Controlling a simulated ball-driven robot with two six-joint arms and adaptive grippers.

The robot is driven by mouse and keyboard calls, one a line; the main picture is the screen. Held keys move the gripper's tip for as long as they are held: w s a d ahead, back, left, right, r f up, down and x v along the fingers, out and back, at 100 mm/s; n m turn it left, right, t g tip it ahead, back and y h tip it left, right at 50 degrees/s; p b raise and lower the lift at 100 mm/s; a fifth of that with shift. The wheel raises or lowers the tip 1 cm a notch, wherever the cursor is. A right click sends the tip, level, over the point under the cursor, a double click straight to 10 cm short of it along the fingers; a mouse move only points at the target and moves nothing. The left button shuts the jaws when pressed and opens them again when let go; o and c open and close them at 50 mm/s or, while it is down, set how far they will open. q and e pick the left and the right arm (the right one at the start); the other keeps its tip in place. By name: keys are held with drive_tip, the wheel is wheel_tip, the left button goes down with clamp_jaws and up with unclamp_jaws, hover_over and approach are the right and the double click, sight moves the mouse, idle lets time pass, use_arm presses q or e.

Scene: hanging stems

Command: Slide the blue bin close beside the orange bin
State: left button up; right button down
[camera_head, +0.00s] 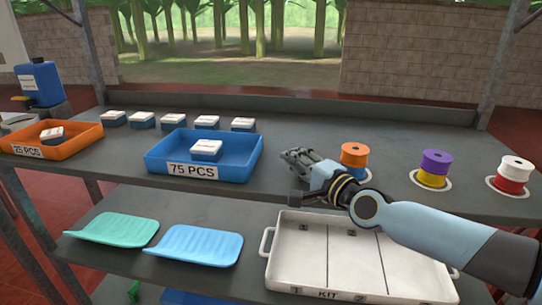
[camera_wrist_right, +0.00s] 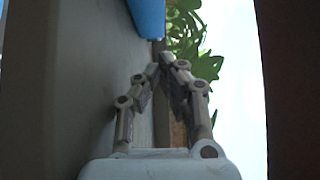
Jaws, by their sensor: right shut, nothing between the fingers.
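The blue bin (camera_head: 236,166), labelled 75 PCS, stands on the upper shelf with one white-topped blue box inside. The orange bin (camera_head: 78,145), labelled 25 PCS, stands to its left at the shelf's left end, also with one such box inside. A clear gap of bare shelf separates the two bins. My right gripper (camera_head: 288,156) is shut and empty, just right of the blue bin, its fingers toward the bin's right side with a small gap. In the right wrist view the shut fingers (camera_wrist_right: 164,62) show below a blue corner (camera_wrist_right: 147,16), seemingly the blue bin. My left gripper is not in view.
Several white-topped boxes (camera_head: 172,120) stand in a row behind the bins. Spools stand to the right, the orange one (camera_head: 354,155) close behind my right wrist. The lower shelf holds a green tray (camera_head: 115,229), a blue tray (camera_head: 197,245) and a white kit tray (camera_head: 300,250).

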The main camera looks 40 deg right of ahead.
sight(218, 149)
drive_tip(key=w, duration=0.2)
drive_tip(key=w+a, duration=0.1)
drive_tip(key=w, duration=0.1)
drive_tip(key=shift+a, duration=0.2)
drive_tip(key=shift+w+a, duration=0.55)
drive_tip(key=shift+w, duration=0.05)
drive_tip(key=shift+w+a, duration=0.25)
drive_tip(key=shift+w, duration=0.1)
drive_tip(key=w+a, duration=0.8)
drive_tip(key=w, duration=0.1)
drive_tip(key=shift+b, duration=0.3)
drive_tip(key=w+a+b, duration=0.1)
drive_tip(key=w+a, duration=0.1)
drive_tip(key=w, duration=0.1)
drive_tip(key=w+a+b, duration=0.1)
drive_tip(key=w+a, duration=0.2)
drive_tip(key=w+a+b, duration=0.1)
drive_tip(key=w+a, duration=0.2)
drive_tip(key=shift+w+f, duration=0.15)
drive_tip(key=shift+w, duration=0.15)
drive_tip(key=shift+w+a, duration=0.2)
